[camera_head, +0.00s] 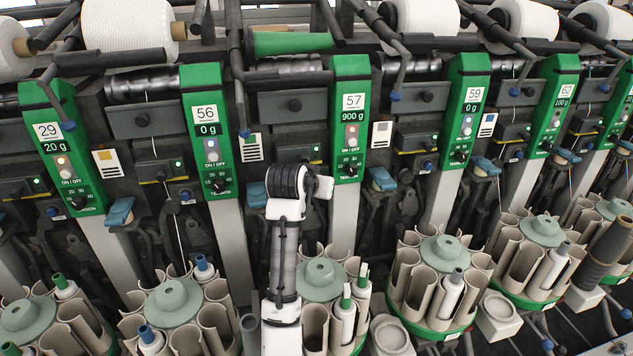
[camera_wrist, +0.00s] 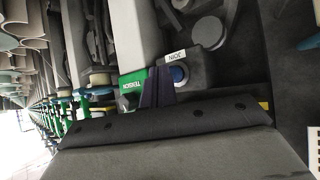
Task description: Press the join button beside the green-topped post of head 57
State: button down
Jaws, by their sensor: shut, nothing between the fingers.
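Head 57's green-topped post (camera_head: 350,112) stands right of centre in the head view, with a "57" and 900 g display. Its join button is hidden behind my wrist there. In the wrist view a round blue button (camera_wrist: 178,74) sits beside a white JOIN label (camera_wrist: 175,56), next to the green TENSION end of the post (camera_wrist: 132,88). My gripper (camera_wrist: 158,80) is shut and empty, its dark fingertips right by the button's lower left edge. I cannot tell whether they touch it. The fingers are not visible in the head view.
Neighbouring posts of head 56 (camera_head: 208,130) and head 59 (camera_head: 464,115) stand on either side. A blue lever (camera_head: 382,179) sticks out right of post 57. Dark bars cross above.

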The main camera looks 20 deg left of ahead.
jog(key=shift+w+a, duration=0.25)
jog(key=shift+w, duration=0.1)
dwell(0.5)
dwell(0.3)
jog(key=shift+s+d+p, duration=0.35)
jog(key=shift+s+d, duration=0.15)
jog(key=shift+s, duration=0.2)
jog(key=shift+s+d+p, duration=0.2)
jog(key=shift+s+d, duration=0.5)
jog(key=shift+s, duration=0.35)
jog(key=shift+s+d+p, duration=0.15)
jog(key=shift+s+d, duration=0.55)
jog(key=shift+s, duration=0.35)
